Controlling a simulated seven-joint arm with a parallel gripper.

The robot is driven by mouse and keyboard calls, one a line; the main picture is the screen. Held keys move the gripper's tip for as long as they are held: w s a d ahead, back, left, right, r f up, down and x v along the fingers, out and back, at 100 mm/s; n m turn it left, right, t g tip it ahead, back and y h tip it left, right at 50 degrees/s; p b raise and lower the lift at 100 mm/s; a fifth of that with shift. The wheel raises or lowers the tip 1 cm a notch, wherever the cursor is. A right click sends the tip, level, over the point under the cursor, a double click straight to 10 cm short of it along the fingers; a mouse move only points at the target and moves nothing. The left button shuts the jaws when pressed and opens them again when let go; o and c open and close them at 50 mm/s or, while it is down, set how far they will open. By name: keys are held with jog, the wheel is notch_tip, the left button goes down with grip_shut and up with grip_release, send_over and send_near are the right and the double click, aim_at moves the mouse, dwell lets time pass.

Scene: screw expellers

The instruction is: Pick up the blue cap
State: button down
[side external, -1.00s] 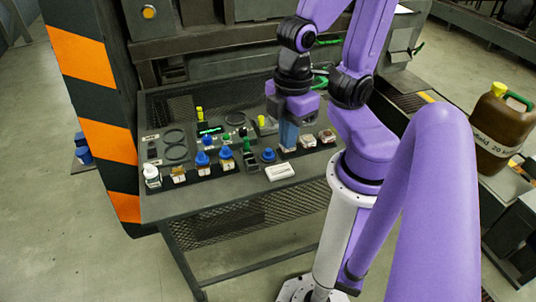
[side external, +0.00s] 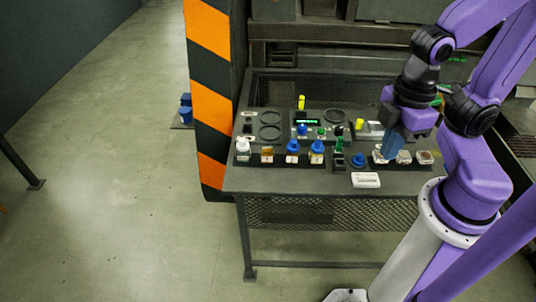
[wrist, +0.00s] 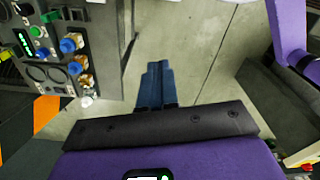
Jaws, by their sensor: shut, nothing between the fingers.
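Several blue caps show in the side view. I cannot tell which one the task means. In the wrist view, the fingers (wrist: 154,66) are together, with blue-topped items (wrist: 68,45) at left.
A white labelled block (side external: 365,180) lies at the table's front. A green-topped piece (side external: 339,145) stands left of the lone cap. An orange-striped post (side external: 208,85) borders the table.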

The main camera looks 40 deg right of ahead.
dwell(0.3)
jog(key=c, duration=0.9)
grip_release()
jog(key=m, duration=2.3)
send_over(360, 155)
notch_tip(360, 155, down, 10)
notch_tip(360, 155, down, 10)
jog(key=shift+s+a+f, duration=0.1)
jog(key=shift+f, duration=3.15)
